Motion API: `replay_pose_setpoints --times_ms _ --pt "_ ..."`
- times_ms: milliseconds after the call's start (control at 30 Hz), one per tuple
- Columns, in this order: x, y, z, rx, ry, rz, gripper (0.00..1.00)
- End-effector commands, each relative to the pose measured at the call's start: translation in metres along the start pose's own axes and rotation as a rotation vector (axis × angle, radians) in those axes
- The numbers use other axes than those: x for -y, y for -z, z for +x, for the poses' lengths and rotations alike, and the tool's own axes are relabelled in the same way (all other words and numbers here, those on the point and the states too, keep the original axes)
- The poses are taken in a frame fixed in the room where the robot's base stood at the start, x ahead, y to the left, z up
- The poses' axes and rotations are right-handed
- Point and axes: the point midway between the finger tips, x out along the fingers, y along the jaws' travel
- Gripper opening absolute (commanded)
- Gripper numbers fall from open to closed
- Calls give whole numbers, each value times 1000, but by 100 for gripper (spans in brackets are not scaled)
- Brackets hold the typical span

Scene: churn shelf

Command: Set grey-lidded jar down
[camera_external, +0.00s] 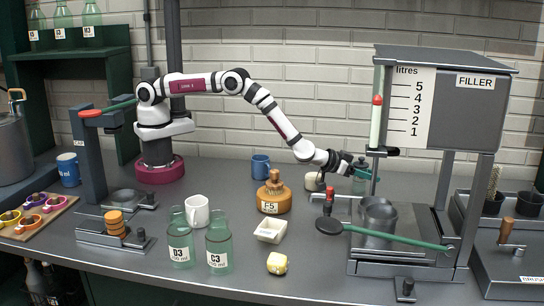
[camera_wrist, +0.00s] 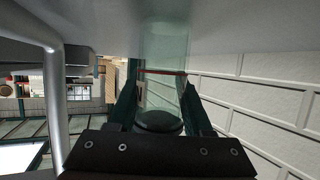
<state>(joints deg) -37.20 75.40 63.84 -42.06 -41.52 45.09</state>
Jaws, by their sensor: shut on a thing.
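My gripper (camera_external: 348,165) is at the end of my outstretched arm, close to the left side of the filler stand. It is shut on a greenish glass jar (camera_external: 360,182), which looks small and is partly hidden by the gripper and the stand's parts. In the wrist view my gripper (camera_wrist: 160,92) has its two dark fingers on either side of the clear glass jar (camera_wrist: 165,45). A dark round end (camera_wrist: 160,122), perhaps the grey lid, shows between the fingers. I cannot tell whether the jar touches the bench.

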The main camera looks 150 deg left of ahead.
Motion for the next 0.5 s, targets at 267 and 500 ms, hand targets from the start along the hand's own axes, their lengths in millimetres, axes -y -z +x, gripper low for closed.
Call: replay_pose_setpoints --times_ms 267,500 --pt "0 -2 1 0 0 -1 58" --pt "0 -2 1 0 0 0 80"
